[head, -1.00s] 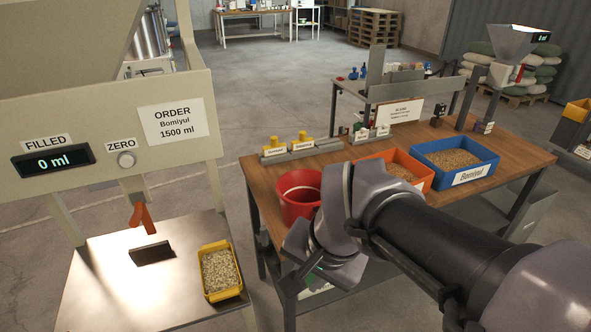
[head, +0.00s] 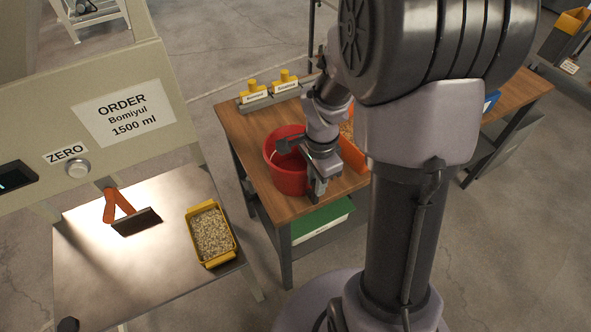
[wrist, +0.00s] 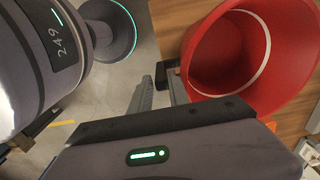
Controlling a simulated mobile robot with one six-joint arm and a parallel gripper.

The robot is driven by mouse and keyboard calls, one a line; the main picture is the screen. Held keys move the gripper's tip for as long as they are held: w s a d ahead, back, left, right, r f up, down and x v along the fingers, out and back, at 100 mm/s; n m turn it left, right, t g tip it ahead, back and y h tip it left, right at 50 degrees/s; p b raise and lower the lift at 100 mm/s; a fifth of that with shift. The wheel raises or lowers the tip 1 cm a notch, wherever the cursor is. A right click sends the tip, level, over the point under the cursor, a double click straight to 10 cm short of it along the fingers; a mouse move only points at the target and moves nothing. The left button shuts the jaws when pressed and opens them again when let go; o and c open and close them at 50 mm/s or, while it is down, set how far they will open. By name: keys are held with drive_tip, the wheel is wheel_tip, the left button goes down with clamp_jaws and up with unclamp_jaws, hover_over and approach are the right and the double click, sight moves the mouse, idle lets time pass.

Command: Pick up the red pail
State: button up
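The red pail (head: 285,178) stands upright on the wooden table, near its left front part. In the wrist view the pail (wrist: 290,90) fills the upper right, and its open mouth shows a pale curved line inside. A small dark block (wrist: 161,74) shows beside the pail's wall. My gripper (head: 317,192) is low at the pail's right front side. In the wrist view the gripper's two fingers (wrist: 160,84) are apart, with the dark block at their tips. I cannot tell whether they touch it. My arm hides part of the pail's right side in the head view.
An orange bin (head: 352,152) is close to the right of the pail, partly behind my arm. Yellow-knobbed holders (head: 270,92) stand behind it. A yellow tray of grain (head: 211,234) sits on the metal bench (head: 160,265) at left.

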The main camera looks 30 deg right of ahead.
wheel_tip(320, 180, down, 6)
drive_tip(key=shift+w+f+b, duration=0.15)
drive_tip(key=shift+b, duration=1)
drive_tip(key=shift+c, duration=0.2)
clamp_jaws()
